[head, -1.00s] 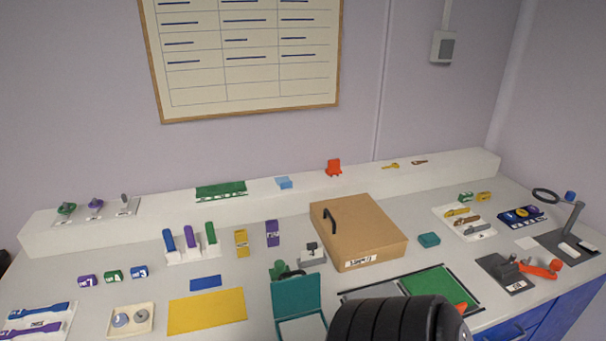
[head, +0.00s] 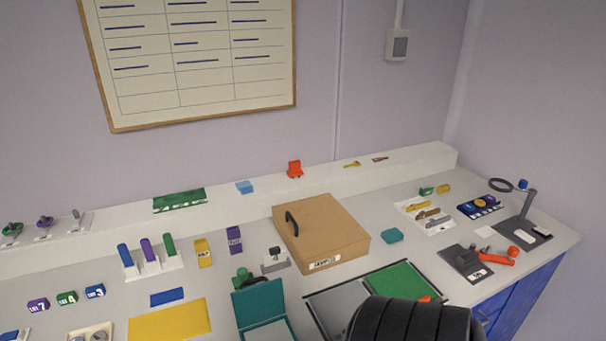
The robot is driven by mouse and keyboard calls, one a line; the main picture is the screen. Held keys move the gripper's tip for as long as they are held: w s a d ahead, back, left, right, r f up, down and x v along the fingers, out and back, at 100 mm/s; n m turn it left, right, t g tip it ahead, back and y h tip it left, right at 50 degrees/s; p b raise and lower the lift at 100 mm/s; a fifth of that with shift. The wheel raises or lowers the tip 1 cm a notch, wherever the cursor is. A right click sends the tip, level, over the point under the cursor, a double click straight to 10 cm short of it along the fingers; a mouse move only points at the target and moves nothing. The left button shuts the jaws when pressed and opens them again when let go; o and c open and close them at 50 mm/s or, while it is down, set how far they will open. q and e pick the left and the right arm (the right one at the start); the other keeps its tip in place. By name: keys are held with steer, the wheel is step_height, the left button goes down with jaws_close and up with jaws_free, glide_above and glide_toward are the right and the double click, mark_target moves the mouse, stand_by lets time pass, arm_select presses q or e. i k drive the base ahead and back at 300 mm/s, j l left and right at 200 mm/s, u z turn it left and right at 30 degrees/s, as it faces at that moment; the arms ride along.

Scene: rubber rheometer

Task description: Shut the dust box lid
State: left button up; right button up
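A teal box (head: 268,335) stands at the front edge of the picture, and its lid (head: 259,304) is raised, standing up at the hinge side. The bottom of this box is cut off by the picture edge. A tan box (head: 322,228) with a black handle and a white label stands behind it to the right, its top closed. I cannot read a label that says which one is the dust box. Neither of my grippers shows in the head view. A black ribbed part of my arm shows at the bottom, right of the teal box.
A yellow mat (head: 168,321) lies left of the teal box. A dark tray with a green mat (head: 402,282) lies to its right, partly hidden by my arm. A green item (head: 242,277) and a small grey stand (head: 275,262) are close behind the raised lid.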

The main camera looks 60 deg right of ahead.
mark_target(252, 305)
steer(key=l+z, duration=0.1)
steer(key=z, duration=0.35)
steer(key=l+z, duration=0.2)
steer(key=z, duration=0.2)
steer(key=k+l+z, duration=0.1)
steer(key=z, duration=0.35)
steer(key=j+u, duration=0.1)
steer(key=j, duration=1.2)
